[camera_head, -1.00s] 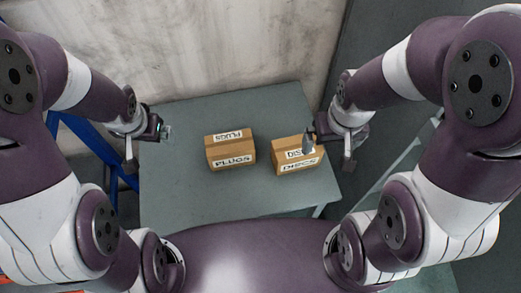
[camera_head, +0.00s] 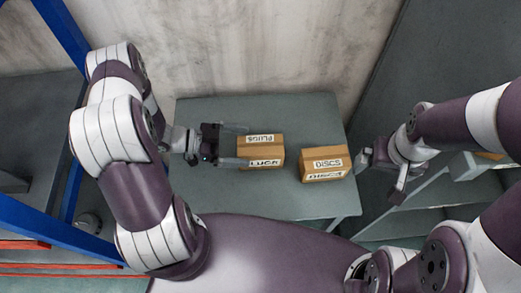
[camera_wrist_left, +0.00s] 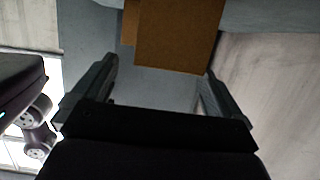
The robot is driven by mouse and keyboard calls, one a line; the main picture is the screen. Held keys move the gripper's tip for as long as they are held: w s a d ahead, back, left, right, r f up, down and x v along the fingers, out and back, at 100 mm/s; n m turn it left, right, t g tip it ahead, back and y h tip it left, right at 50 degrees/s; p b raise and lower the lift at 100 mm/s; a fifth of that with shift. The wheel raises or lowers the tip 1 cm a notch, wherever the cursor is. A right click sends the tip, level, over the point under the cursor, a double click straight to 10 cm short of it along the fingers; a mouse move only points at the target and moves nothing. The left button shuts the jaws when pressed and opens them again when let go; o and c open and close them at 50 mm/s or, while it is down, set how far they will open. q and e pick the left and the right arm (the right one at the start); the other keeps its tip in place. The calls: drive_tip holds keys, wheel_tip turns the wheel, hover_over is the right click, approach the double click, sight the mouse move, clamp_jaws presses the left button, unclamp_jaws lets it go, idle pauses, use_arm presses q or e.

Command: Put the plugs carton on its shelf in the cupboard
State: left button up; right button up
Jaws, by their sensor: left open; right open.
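The plugs carton (camera_head: 262,150) is a brown box with white labels on the grey table, left of the discs carton (camera_head: 323,165). My left gripper (camera_head: 237,146) is open at the carton's left side, its two fingers pointing right at it. In the left wrist view the plugs carton (camera_wrist_left: 178,38) lies ahead between the open fingertips (camera_wrist_left: 160,70); whether they touch it I cannot tell. My right gripper (camera_head: 372,172) is open and empty, to the right of the discs carton. A grey shelved unit (camera_head: 430,195), perhaps the cupboard, is partly hidden behind my right arm.
The table (camera_head: 215,112) is bare around the two cartons. A brown box with a white label (camera_head: 488,155) shows at the shelved unit, partly covered by my right arm. A blue-framed rack (camera_head: 30,215) stands at left. A wall closes the back.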

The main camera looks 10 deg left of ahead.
sight(256, 145)
use_arm(q)
drive_tip(key=x, duration=0.5)
drive_tip(key=shift+w+a, duration=0.15)
drive_tip(key=shift+w, duration=0.1)
drive_tip(key=shift+a, duration=0.1)
drive_tip(key=c, duration=1.4)
wheel_tip(256, 145, up, 10)
drive_tip(key=p, duration=0.2)
drive_tip(key=shift+c, duration=0.2)
drive_tip(key=w+a+n+t+y, duration=0.7)
drive_tip(key=w+n+t+y, duration=0.1)
drive_tip(key=w+n+t, duration=0.15)
wheel_tip(256, 145, down, 6)
drive_tip(key=s+n+t+y, duration=0.1)
drive_tip(key=s+n+y, duration=0.1)
drive_tip(key=n+y, duration=0.3)
drive_tip(key=shift+s+y, duration=0.4)
drive_tip(key=shift+y, duration=0.1)
